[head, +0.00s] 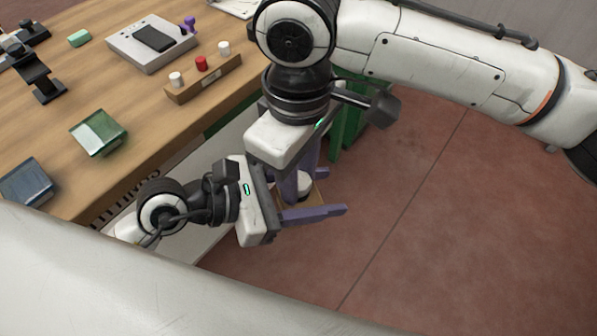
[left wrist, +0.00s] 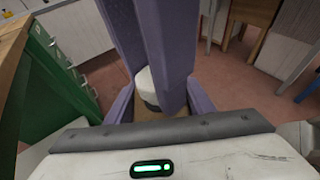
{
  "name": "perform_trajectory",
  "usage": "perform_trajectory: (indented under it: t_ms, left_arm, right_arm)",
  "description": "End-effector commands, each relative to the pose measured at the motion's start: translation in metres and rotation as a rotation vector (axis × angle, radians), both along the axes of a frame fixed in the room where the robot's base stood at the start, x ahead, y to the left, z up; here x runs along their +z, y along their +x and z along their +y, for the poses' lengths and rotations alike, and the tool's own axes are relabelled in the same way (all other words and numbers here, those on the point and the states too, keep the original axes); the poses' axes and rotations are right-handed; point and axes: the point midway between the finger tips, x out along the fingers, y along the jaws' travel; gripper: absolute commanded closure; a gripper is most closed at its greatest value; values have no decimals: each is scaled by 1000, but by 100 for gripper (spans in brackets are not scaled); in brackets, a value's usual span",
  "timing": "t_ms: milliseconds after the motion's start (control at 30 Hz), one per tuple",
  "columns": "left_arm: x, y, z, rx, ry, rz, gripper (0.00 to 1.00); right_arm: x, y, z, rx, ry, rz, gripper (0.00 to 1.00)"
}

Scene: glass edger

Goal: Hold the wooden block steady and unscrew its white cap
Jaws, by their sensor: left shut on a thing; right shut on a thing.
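The wooden block (head: 318,196) is held in the air off the table's front edge, between the purple fingers of my left gripper (head: 322,194). It also shows low in the left wrist view (left wrist: 150,115), mostly hidden by the fingers. The white cap (head: 304,184) sits on top of the block and shows as a pale round shape in the left wrist view (left wrist: 145,84). My right gripper (head: 298,182) points down from above, its purple fingers shut around the cap and hiding part of it. The fingers overlap the left gripper's in the head view.
The wooden table (head: 130,95) fills the upper left. It holds a wooden strip (head: 205,80) with white and red caps, a grey device (head: 150,42), a green-topped block (head: 98,132) and a blue container (head: 25,182). A green frame (head: 345,125) stands close behind the grippers. Open floor lies to the right.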

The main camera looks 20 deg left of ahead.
Motion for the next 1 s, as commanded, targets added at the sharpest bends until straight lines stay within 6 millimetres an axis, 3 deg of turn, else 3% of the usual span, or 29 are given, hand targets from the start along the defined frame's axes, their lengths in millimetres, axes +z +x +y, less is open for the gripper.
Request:
perform_trajectory:
  t_ms: [67, 100, 200, 533, 833, 900, 1000]
  left_arm:
    - [0, 0, 0, 0, -1, -1, 100]
    - [0, 0, 0, 0, -1, -1, 100]
    - [0, 0, 0, 0, -1, -1, 100]
    - [1, 1, 1, 2, 0, -2, 100]
    - [0, 1, 1, 1, 0, -2, 100]
    - [0, 1, 0, 1, 0, -2, 100]
    - [1, 0, 0, 1, 0, -2, 100]
  right_arm:
    - [0, -1, 1, 0, 2, 0, 98]
    - [0, -1, 1, 0, 2, 0, 68]
    - [0, -1, 1, -1, 2, 0, 53]
    - [5, -1, 1, 0, 1, 2, 53]
    - [41, -1, 1, -1, 1, 1, 53]
    - [45, -1, 0, -4, 1, 2, 63]
    - [47, -1, 0, -39, 0, 1, 64]
